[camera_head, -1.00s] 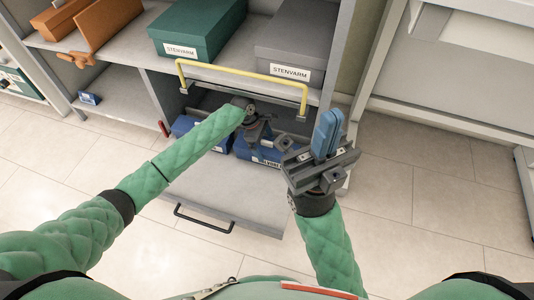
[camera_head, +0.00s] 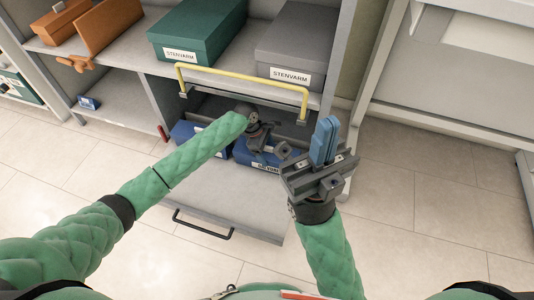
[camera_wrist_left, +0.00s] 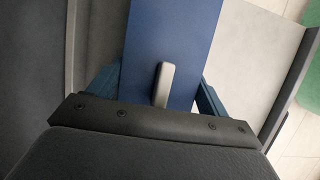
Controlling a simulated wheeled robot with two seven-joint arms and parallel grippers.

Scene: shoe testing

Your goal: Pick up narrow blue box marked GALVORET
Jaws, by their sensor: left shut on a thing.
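A blue box (camera_head: 243,157) with a white label, only partly readable, lies in the open grey drawer (camera_head: 215,192) below the shelf. My left gripper (camera_head: 262,146) reaches down into the drawer from above and is shut on this box. In the left wrist view the blue box (camera_wrist_left: 172,35) stands between the two blue fingers (camera_wrist_left: 160,88). Most of the label is hidden by the gripper in the head view. My right gripper (camera_head: 324,140) is at the drawer's right side, fingers pointing up, close together and empty.
Another blue box (camera_head: 184,131) is at the left in the drawer. A yellow bar (camera_head: 240,76) crosses above the drawer. A green box (camera_head: 196,27) and a grey box (camera_head: 297,38) sit on the shelf above. Open floor (camera_head: 420,190) lies to the right.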

